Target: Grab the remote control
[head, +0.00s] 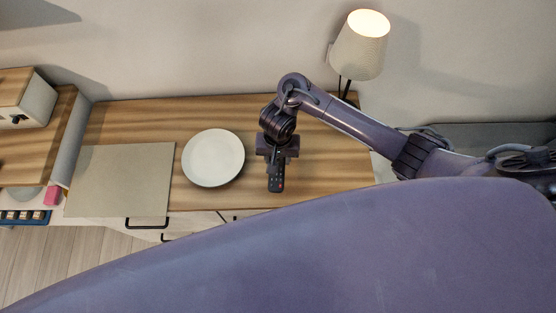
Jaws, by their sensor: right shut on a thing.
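The remote control (276,180) is dark and slim, with small buttons, one of them red. It shows in the head view over the wooden counter, right of the plate, with its lower end toward the front edge. My right gripper (277,160) is above the counter and shut on the remote's upper end, which it hides. I cannot tell whether the remote touches the counter. My left gripper does not show.
A white plate (213,158) lies just left of the remote. A grey board (120,180) lies further left on the wooden counter (325,160). A lamp (360,45) stands at the back right. The counter right of the remote is bare. My own purple body covers the lower foreground.

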